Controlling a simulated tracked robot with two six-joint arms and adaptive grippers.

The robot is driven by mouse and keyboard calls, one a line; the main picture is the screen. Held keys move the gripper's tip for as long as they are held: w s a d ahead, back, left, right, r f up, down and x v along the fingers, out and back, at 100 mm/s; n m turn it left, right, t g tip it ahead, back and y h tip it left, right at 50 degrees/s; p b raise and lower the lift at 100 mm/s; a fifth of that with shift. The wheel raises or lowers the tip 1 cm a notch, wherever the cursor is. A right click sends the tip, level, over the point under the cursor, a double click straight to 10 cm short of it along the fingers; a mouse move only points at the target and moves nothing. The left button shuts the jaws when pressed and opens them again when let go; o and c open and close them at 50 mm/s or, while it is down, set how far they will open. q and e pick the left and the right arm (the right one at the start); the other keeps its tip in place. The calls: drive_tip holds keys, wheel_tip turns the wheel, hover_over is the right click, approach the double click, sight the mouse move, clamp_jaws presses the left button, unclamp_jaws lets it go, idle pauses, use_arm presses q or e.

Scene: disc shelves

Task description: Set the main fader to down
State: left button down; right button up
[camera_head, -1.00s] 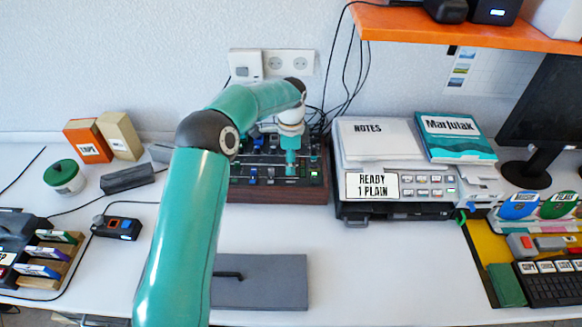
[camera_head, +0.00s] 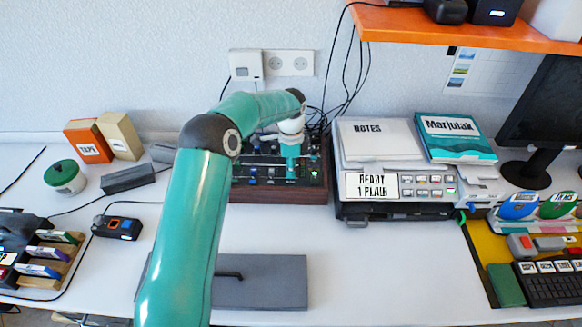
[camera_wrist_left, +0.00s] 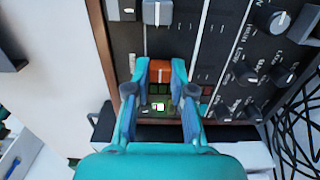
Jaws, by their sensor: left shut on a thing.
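The mixer (camera_head: 280,196) is a dark panel with wooden sides standing at the back of the table, below the wall sockets. My left gripper (camera_head: 291,176) points down onto its right part. In the left wrist view, my left gripper (camera_wrist_left: 160,92) has its two fingers on either side of an orange fader cap (camera_wrist_left: 160,70) and is shut on it. The cap sits in the panel beside small green buttons and a lit white square. Other faders with grey and white caps (camera_wrist_left: 157,12) stand farther along the panel. The cap is hidden in the head view. My right gripper is not in view.
Several knobs (camera_wrist_left: 268,20) stand close to the right of the fingers. A printer (camera_head: 395,208) stands to the right of the mixer. A grey flat box (camera_head: 265,285) lies in front. An orange shelf (camera_head: 470,30) hangs at the upper right.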

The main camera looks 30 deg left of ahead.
use_arm(q)
drive_tip(key=shift+s+d+r, duration=0.1)
drive_tip(key=shift+s, duration=0.05)
drive_tip(key=c, duration=1)
unclamp_jaws()
wheel_tip(320, 180, up, 12)
